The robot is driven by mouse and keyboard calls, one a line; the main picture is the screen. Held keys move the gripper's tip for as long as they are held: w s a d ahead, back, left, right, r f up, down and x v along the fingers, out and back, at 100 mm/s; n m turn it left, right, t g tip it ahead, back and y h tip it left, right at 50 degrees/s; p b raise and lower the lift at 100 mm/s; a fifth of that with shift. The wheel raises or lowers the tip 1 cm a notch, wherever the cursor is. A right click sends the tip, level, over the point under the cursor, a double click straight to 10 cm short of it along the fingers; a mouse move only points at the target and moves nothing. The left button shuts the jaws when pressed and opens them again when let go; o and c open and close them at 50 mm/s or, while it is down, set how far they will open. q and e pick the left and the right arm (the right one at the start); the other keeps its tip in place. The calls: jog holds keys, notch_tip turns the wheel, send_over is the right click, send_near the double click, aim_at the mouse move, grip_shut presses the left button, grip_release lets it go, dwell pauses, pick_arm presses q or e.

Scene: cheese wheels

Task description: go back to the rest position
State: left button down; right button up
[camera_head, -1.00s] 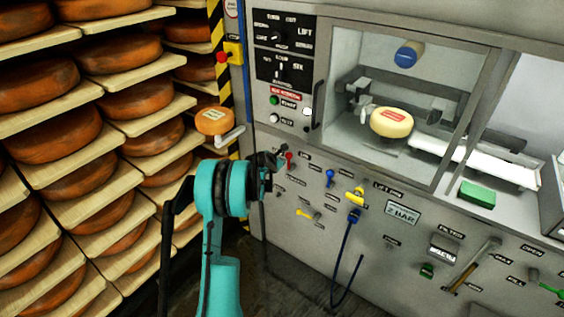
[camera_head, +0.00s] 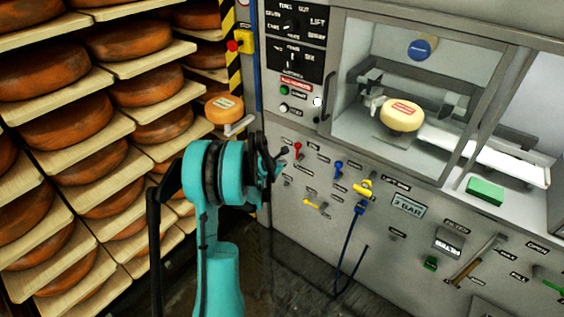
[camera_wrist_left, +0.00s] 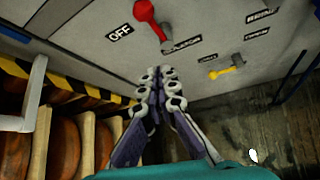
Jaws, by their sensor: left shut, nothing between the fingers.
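My left arm, teal and black, comes in at the lower left of the head view. My left gripper (camera_head: 279,160) is at the right end of its wrist, in front of the grey machine panel (camera_head: 345,225). In the left wrist view the left gripper's fingers (camera_wrist_left: 161,80) are together at the tips, with nothing between them. A red lever (camera_wrist_left: 146,20) on the panel is beyond the fingertips in that view, apart from them as far as I can tell. My right gripper is not in view.
Shelves (camera_head: 120,123) of cheese wheels stand on the left. A single cheese wheel (camera_head: 222,110) is beside the striped post. The machine has a yellow lever (camera_head: 364,188), a blue hose (camera_head: 352,240) and a pale cheese (camera_head: 401,115) in its chamber. Dark floor lies below.

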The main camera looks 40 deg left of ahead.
pick_arm(q)
jog(key=shift+d+r, duration=0.1)
jog(key=s+d+r+m+g+h, duration=0.1)
jog(key=s+d+r+m, duration=0.3)
jog(key=d+m, duration=0.25)
jog(key=s+d+r+m, duration=0.3)
jog(key=d+r+m, duration=0.15)
jog(key=d, duration=0.35)
jog(key=s+d+r+m+g+h, duration=0.1)
jog(key=s+d+r+m, duration=0.3)
jog(key=d+m, duration=0.25)
jog(key=s+d+m, duration=0.5)
jog(key=s+m, duration=0.3)
jog(key=s, duration=0.1)
jog(key=s+d+f+m+g, duration=0.1)
jog(key=s+d+m, duration=0.5)
jog(key=s+m, duration=0.2)
jog(key=shift+s+f+m+g, duration=0.2)
jog(key=shift+s+m+g, duration=0.15)
jog(key=shift+s, duration=0.15)
